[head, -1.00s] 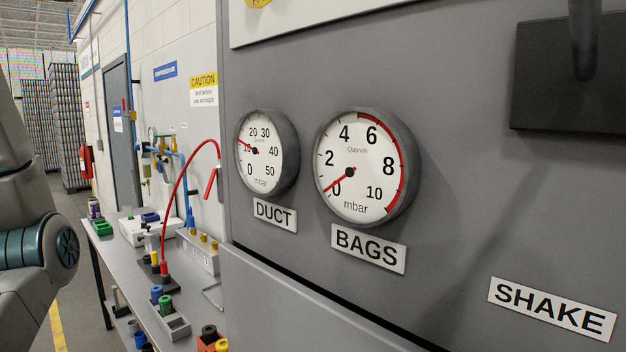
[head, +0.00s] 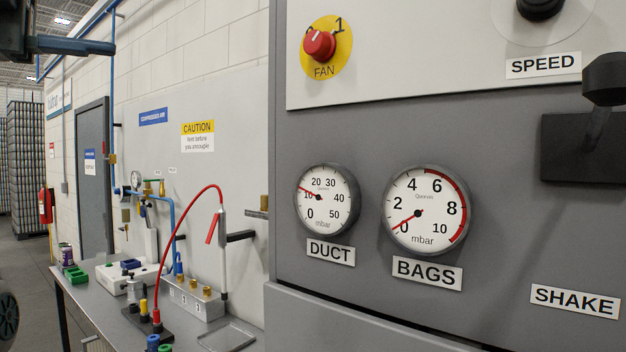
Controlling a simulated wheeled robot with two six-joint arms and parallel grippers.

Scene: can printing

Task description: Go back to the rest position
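Part of my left gripper (head: 80,46) shows at the top left corner of the head view. One blue-grey finger points right in front of the wall, apart from the panel. The rest of this gripper is cut off by the frame edge, so I cannot tell whether it is open or shut. My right gripper is not in view. The grey machine panel (head: 400,300) fills the right half, with a red fan knob (head: 319,45) on a yellow disc, a duct gauge (head: 325,203) and a bags gauge (head: 425,212).
A black lever (head: 597,125) stands out above the SHAKE label at right. A dark speed knob (head: 540,8) is at the top. A bench (head: 100,310) with a red hose (head: 168,235) and fittings stands at left. Floor (head: 25,275) shows at far left.

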